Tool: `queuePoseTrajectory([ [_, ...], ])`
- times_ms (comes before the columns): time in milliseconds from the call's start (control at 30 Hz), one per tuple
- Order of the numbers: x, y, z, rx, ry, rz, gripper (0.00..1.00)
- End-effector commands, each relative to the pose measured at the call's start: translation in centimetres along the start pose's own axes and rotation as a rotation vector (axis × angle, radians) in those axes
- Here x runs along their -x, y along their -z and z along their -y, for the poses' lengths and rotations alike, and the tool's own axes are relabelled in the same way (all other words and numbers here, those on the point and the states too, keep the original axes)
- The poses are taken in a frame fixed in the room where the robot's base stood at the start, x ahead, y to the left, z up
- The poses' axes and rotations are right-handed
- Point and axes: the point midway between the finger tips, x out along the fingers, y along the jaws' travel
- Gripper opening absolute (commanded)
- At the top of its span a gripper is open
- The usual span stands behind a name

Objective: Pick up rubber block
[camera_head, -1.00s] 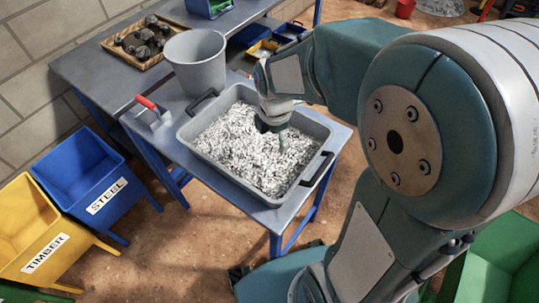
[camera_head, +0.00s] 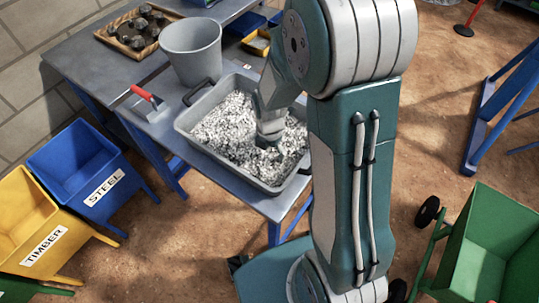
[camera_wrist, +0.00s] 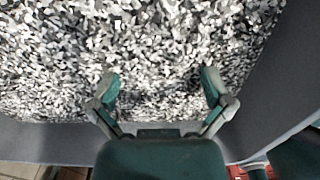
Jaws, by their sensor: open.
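No rubber block can be made out in either current view. A grey tray (camera_head: 184,124) full of grey and white gravel (camera_head: 222,128) stands on the table in the head view. My gripper (camera_wrist: 158,82) is open in the wrist view, its two fingers apart over the gravel with nothing seen between them. In the head view my gripper (camera_head: 270,145) is low over the tray's right part, and my arm hides the tray's far right side. I cannot tell whether the fingertips touch the gravel.
A grey bucket (camera_head: 191,52), a wooden tray of dark rocks (camera_head: 118,32) and a red-handled tool (camera_head: 147,100) stand left of and behind the tray. The tray's wall (camera_wrist: 270,88) rises close to my gripper. Blue STEEL (camera_head: 75,160) and yellow TIMBER (camera_head: 28,215) bins stand left.

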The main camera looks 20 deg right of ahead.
Motion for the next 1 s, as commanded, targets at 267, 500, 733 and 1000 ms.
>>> queuePoseTrajectory([
  [267, -2.0, 0.0, 0.0, 0.000, 0.000, 0.000, 1.00],
  [500, -2.0, 0.0, 0.0, 0.000, -0.001, 0.001, 0.60],
  [733, -2.0, 0.0, 0.0, 0.000, -0.001, 0.000, 0.26],
  [1000, -1.8, 0.0, -0.1, 0.000, -0.001, 0.001, 0.25],
])
